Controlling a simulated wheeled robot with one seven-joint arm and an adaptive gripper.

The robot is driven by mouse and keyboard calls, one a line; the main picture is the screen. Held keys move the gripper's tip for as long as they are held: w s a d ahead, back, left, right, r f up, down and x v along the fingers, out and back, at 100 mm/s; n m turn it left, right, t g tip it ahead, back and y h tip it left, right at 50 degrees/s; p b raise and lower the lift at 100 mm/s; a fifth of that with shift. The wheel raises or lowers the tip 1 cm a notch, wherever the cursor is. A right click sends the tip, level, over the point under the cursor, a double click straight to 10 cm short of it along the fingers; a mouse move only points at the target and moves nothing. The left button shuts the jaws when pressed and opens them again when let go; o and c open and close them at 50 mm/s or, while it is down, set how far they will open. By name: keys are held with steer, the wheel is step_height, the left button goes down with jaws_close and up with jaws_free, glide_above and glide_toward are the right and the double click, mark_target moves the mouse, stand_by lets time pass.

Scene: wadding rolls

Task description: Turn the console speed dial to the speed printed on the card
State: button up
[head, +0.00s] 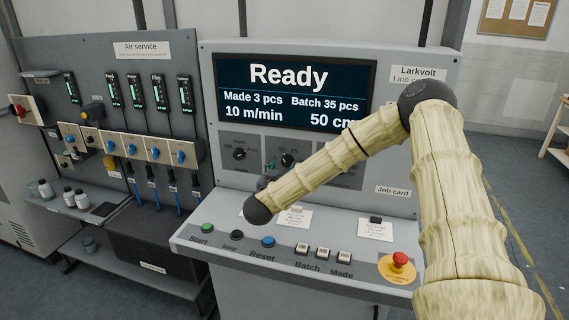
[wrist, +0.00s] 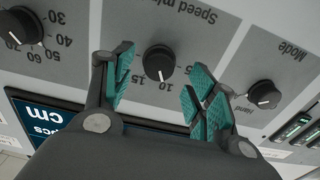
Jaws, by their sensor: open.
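The console speed dial (wrist: 158,62), a black knob under the label "Speed", shows in the wrist view between my fingers. Its white mark points toward the printed 10 and 15; I cannot tell the exact setting. My gripper (wrist: 162,76) is open, one finger on each side of the dial, with gaps visible between them and the knob. In the head view my gripper (head: 268,170) is at the console panel, largely hidden by my arm. The screen (head: 296,91) reads Ready and 10 m/min. A card (head: 375,229) lies below the "Job card" label; its print is too small to read.
The Mode dial (wrist: 264,94) and a dial numbered 30 to 60 (wrist: 22,26) flank the speed dial. Below are a green Start button (head: 207,228), a red emergency stop (head: 400,260) and another card (head: 293,220). The air service panel (head: 140,49) stands left.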

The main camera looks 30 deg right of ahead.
mark_target(286, 164)
steer(key=shift+p+x, duration=0.3)
steer(key=shift+x, duration=1.25)
steer(key=shift+c, duration=0.4)
steer(key=c, duration=0.9)
